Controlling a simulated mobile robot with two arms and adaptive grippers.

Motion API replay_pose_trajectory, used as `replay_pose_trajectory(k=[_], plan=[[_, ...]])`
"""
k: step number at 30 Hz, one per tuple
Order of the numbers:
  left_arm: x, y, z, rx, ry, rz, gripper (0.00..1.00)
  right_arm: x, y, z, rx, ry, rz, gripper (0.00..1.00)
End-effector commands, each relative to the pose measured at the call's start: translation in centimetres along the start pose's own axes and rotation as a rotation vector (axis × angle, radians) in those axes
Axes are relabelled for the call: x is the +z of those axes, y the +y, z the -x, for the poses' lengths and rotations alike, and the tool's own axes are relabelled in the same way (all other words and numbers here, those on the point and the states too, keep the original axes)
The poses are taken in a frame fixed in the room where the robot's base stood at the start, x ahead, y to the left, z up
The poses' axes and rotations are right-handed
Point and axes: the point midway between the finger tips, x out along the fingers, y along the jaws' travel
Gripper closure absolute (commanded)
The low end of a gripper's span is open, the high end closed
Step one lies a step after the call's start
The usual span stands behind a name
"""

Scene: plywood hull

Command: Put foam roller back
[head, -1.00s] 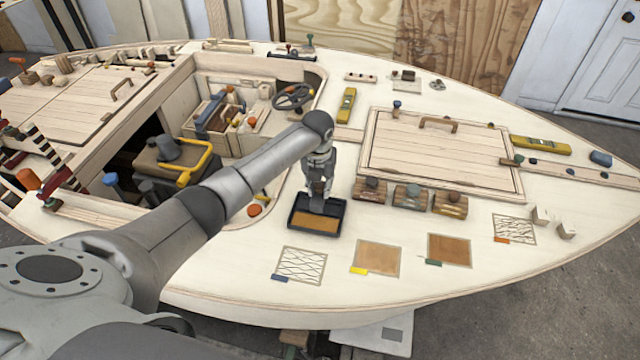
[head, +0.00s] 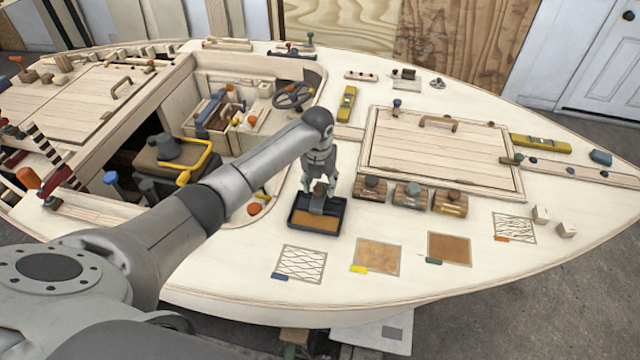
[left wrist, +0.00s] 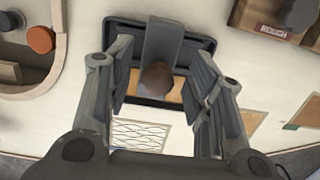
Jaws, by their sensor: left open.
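The black tray (head: 300,226) with an amber-brown floor sits on the pale deck, and it also shows in the left wrist view (left wrist: 197,42). A dark grey piece with a round brown end (left wrist: 157,77), which looks to be the foam roller, is at the tray. My left gripper (head: 318,196) is just above the tray. In the left wrist view its fingers (left wrist: 163,95) are open, one on each side of the grey piece, with visible gaps. Whether the piece rests on the tray floor is hard to tell. My right gripper is not in view.
Several knobbed blocks (head: 413,195) stand right of the tray. Marked patches (head: 378,256) lie along the near deck. A raised hatch (head: 440,160) is behind the blocks. The open cockpit, with a yellow-handled item (head: 196,165), is to the left.

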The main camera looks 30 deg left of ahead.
Motion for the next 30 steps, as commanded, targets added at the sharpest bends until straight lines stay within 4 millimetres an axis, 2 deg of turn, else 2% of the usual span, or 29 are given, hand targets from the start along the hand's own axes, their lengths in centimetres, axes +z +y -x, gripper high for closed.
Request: replay_pose_trajectory(k=[9,15,21,30], plan=[[0.2,0.0,6.5,-0.001,-0.007,-0.002,0.52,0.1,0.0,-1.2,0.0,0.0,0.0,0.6],[0.1,0.0,9.9,-0.001,-0.005,-0.001,0.52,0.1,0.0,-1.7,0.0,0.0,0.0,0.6],[0.0,0.0,11.4,0.0,-0.001,0.0,0.52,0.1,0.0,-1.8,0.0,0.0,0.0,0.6],[0.0,0.0,11.5,0.0,-0.001,0.0,0.52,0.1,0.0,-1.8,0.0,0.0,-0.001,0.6]])
